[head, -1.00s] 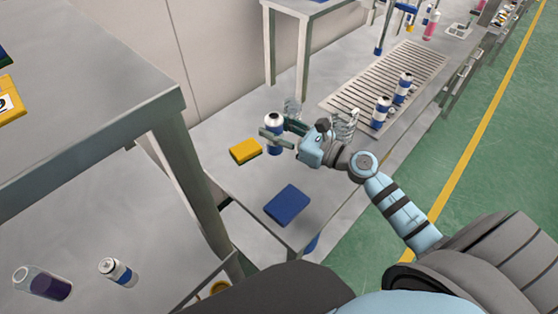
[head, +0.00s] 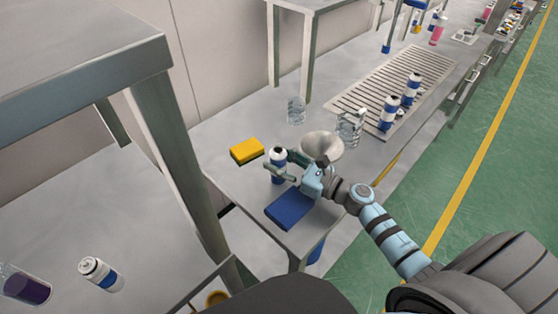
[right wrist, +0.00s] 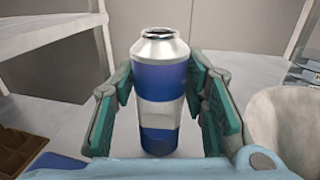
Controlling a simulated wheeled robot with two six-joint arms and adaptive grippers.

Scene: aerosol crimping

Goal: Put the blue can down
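The blue can (head: 278,163), blue and white with a silver shoulder, is upright between the fingers of my right gripper (head: 279,166). In the right wrist view the can (right wrist: 161,85) fills the space between the two green finger pads, which close on its sides. In the head view it is between the yellow block (head: 247,151) and the blue pad (head: 291,208) on the grey table (head: 240,180). Whether its base touches the table I cannot tell. My left gripper is not in view.
A pale bowl-like thing (head: 322,146) is close behind my right gripper. A clear container (head: 296,110) and a wire-like stack (head: 349,128) stand farther back. Another can (head: 101,274) is at lower left.

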